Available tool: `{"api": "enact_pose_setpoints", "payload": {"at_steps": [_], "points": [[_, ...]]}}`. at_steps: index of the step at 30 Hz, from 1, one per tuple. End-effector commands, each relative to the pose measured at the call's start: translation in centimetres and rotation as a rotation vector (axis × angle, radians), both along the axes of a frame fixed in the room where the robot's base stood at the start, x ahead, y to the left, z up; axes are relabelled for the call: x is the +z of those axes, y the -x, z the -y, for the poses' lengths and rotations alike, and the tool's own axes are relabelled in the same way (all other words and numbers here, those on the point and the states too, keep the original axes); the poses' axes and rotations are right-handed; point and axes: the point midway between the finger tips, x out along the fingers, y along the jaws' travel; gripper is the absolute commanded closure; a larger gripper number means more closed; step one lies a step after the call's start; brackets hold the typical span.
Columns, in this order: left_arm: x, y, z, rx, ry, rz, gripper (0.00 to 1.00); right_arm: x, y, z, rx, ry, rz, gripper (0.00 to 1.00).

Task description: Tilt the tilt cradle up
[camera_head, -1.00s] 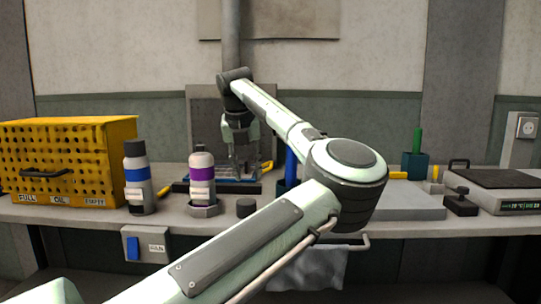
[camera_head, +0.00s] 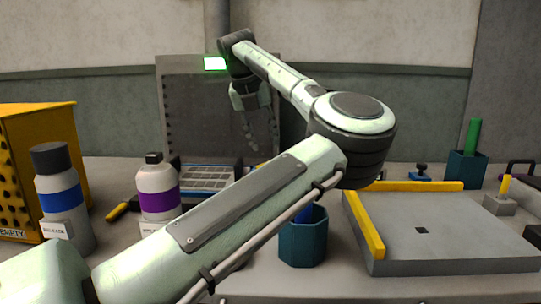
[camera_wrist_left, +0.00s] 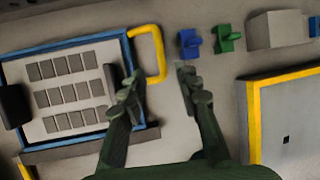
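The likely tilt cradle is a blue-framed tray (camera_head: 172,162) with rows of grey rectangular pieces, lying on the bench at the back in the head view. The tray (camera_wrist_left: 55,48) also shows at the left of the left wrist view. A yellow loop handle (camera_wrist_left: 162,48) sticks out from its right side. My left gripper (camera_head: 262,148) is open and points down by the tray's right end. In the left wrist view its fingertips (camera_wrist_left: 158,80) are apart, either side of the handle's near end, with nothing gripped. My right gripper is out of view.
A grey plate (camera_head: 470,235) with yellow edge strips lies at right. A teal cup (camera_head: 303,245) and a purple-banded bottle (camera_head: 158,195) stand in front. Blue (camera_wrist_left: 189,42) and green (camera_wrist_left: 227,38) blocks sit beyond the handle. A grey panel (camera_head: 185,100) stands behind the tray.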

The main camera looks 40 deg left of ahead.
Motion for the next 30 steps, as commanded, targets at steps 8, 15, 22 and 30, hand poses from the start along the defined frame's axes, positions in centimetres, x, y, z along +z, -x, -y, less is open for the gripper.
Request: {"api": "enact_pose_setpoints", "payload": {"at_steps": [8, 15, 22, 30], "points": [[-2.5, -1.2, -0.1, 0.0, 0.0, -0.002, 0.68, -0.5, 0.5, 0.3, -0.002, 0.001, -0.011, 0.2], [-5.8, -2.7, -0.3, 0.0, 0.0, -0.003, 0.68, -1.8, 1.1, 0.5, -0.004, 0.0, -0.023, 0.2], [-7.1, -3.3, -0.3, 0.001, 0.0, 0.0, 0.68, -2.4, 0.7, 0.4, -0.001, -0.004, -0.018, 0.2], [-7.1, -3.3, -0.3, 0.001, 0.0, 0.0, 0.75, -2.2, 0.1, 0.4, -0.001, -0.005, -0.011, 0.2]]}}
